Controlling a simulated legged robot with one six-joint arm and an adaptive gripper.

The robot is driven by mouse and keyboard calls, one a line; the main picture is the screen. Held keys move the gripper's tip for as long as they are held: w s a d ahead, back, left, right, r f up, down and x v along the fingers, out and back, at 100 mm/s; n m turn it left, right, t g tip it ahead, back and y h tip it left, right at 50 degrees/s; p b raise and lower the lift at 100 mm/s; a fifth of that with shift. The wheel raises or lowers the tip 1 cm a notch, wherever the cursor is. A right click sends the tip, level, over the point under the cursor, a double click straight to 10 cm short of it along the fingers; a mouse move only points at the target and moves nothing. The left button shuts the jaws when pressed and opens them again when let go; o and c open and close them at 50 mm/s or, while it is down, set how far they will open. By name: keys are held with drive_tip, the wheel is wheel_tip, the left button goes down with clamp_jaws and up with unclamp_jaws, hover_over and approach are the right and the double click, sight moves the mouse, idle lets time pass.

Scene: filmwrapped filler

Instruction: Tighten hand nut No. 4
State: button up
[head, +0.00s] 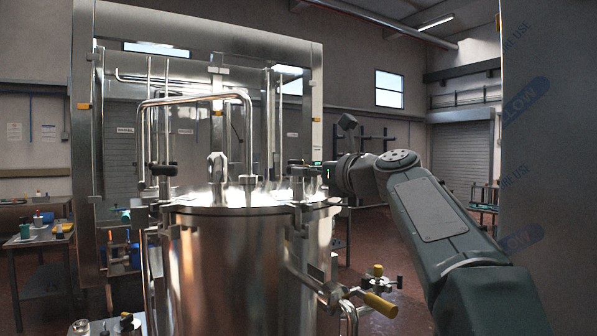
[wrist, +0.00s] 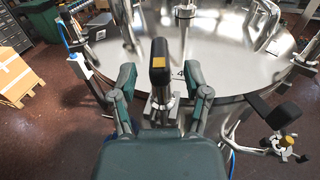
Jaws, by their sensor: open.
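A polished steel vessel (head: 225,255) stands in the middle of the head view, with clamp bolts around its lid (wrist: 225,55). In the wrist view, a clamp with a black top and a yellow patch (wrist: 159,66) stands upright at the lid's near edge. I take it for a hand nut, but I read no number on it. My gripper (wrist: 165,86) is open, with one finger on either side of this clamp in the picture. I see no contact. In the head view my gripper (head: 322,173) is small and dark at the lid's right edge, partly hidden.
A bent steel pipe (head: 200,97) rises over the lid. A valve with a yellow handle (head: 380,304) sticks out low on the right. A wrapped panel (head: 550,150) fills the far right. In the wrist view, cardboard boxes (wrist: 15,62) stand on the floor at left.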

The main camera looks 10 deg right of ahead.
sight(288, 170)
drive_tip(key=shift+x, duration=1.65)
clamp_jaws()
drive_tip(key=m+t+h, duration=0.1)
drive_tip(key=m+h, duration=0.1)
drive_tip(key=shift+h, duration=0.4)
drive_tip(key=shift+f+m+t+h, duration=0.15)
drive_tip(key=shift+m+t+h, duration=0.45)
drive_tip(key=shift+m+h, duration=0.8)
drive_tip(key=shift+h, duration=0.7)
